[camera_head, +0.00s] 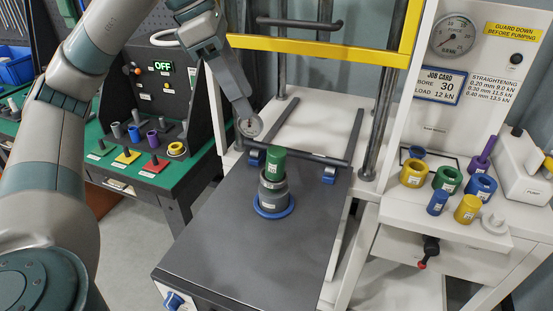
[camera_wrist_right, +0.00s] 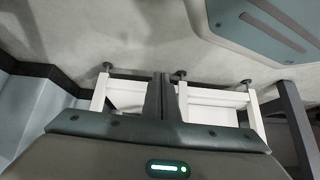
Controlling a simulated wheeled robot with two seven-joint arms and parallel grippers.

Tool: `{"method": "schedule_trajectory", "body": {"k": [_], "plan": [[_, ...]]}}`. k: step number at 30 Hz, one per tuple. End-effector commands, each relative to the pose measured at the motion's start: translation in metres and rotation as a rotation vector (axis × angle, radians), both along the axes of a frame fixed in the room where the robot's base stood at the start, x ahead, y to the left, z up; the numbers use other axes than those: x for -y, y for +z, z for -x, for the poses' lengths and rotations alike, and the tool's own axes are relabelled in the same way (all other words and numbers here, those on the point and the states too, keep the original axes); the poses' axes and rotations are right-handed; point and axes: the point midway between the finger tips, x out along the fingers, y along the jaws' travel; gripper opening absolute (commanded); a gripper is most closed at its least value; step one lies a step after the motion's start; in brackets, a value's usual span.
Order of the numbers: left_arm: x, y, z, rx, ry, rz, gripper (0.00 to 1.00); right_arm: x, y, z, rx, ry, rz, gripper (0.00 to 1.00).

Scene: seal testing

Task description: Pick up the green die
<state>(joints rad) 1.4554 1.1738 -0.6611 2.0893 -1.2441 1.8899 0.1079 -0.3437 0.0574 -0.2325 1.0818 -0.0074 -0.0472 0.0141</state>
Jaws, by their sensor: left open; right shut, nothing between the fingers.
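A green ring-shaped die (camera_head: 447,179) stands on the white shelf at the right of the head view. A green cylinder (camera_head: 275,160) stands upright on a grey stepped piece (camera_head: 273,188), on a blue ring (camera_head: 273,207) on the dark press table. My left gripper (camera_head: 249,126) is behind and left of the green cylinder, apart from it and far from the green die. It is open with nothing seen in it; its fingers show poorly. In the right wrist view my right gripper (camera_wrist_right: 163,98) is shut and empty above the floor.
The dark press table (camera_head: 235,250) has clear room in front. Yellow (camera_head: 413,173) and blue (camera_head: 481,187) rings crowd the green die, and a purple post (camera_head: 482,153) stands behind. A yellow crossbar (camera_head: 320,48) spans the press. A green bench (camera_head: 150,180) holds small parts at left.

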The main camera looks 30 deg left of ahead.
Motion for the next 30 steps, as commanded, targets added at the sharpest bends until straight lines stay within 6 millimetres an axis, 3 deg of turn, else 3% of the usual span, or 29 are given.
{"method": "schedule_trajectory", "body": {"k": [8, 15, 22, 30], "plan": [[0.013, -0.045, -0.012, -0.004, -0.001, -0.002, 0.53, 0.007, -0.004, 0.013, -0.039, -0.001, 0.013, 0.00], [0.025, -0.080, -0.023, -0.002, -0.002, -0.001, 0.53, 0.018, -0.017, 0.037, -0.105, -0.002, 0.036, 0.00], [0.029, -0.094, -0.027, 0.001, -0.001, 0.001, 0.53, 0.024, -0.025, 0.051, -0.138, -0.002, 0.046, 0.00], [0.029, -0.094, -0.027, 0.001, -0.001, 0.001, 0.53, 0.023, -0.024, 0.048, -0.134, -0.002, 0.046, 0.00]]}}
